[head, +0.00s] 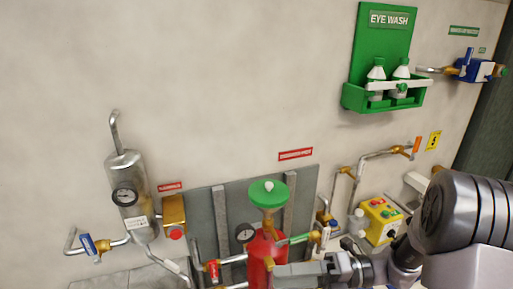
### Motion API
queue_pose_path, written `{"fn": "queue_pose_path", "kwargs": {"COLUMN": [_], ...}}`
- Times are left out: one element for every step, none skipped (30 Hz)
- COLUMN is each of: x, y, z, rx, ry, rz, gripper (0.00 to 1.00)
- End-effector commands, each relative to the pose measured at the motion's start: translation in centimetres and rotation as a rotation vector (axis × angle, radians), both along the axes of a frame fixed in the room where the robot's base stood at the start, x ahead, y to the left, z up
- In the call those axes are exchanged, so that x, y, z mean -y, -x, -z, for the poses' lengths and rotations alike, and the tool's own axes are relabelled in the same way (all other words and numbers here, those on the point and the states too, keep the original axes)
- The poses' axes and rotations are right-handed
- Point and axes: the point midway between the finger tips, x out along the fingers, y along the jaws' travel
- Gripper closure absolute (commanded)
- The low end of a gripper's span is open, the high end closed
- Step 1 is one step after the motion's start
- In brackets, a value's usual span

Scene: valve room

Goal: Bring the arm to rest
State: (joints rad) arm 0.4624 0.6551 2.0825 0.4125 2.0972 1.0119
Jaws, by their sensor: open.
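My arm comes in from the lower right, with its large dark joint (465,212) nearest the camera. Its slimmer links run left along the bottom edge of the head view. My gripper (285,274) is at the end, low in the picture, and is open. It overlaps the red cylinder (262,250) in this view. I cannot tell whether it touches the cylinder. I see nothing held in it. The bottom edge of the picture cuts off part of the arm.
A green handwheel (268,193) stands above the cylinder. Left are a metal tank (128,185) with a gauge and a blue-handled valve (92,246). Right are a yellow button box (378,220) and pipes. A green eye wash station (385,60) hangs above. The upper-left wall is bare.

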Motion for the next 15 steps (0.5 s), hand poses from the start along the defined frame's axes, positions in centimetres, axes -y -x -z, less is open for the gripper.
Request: {"fn": "queue_pose_path", "kwargs": {"x": [-1.8,-2.5,-3.0,-3.0,-2.9,-2.5,-2.0,-1.4,-0.6,0.0,0.5,1.2,1.6,1.9,2.2], "y": [2.9,4.7,7.0,8.5,9.8,11.2,12.0,12.6,13.1,13.3,13.4,13.4,13.3,13.2,13.2], "z": [-0.7,-0.8,-0.8,-0.7,-0.5,-0.2,-0.1,0.0,-0.1,-0.3,-0.5,-1.0,-1.3,-1.7,-2.1], "rx": [0.237,0.391,0.597,0.754,0.910,1.118,1.271,1.417,1.600,1.725,1.835,1.961,2.041,2.109,2.175], "ry": [0.144,0.231,0.338,0.413,0.483,0.573,0.636,0.694,0.766,0.815,0.860,0.913,0.949,0.980,1.013], "rz": [-0.135,-0.226,-0.353,-0.452,-0.553,-0.694,-0.803,-0.911,-1.054,-1.156,-1.251,-1.370,-1.449,-1.518,-1.594], "gripper": [0.57,0.57,0.57,0.57,0.57,0.57,0.57,0.57,0.57,0.57,0.57,0.57,0.57,0.57,0.57]}}
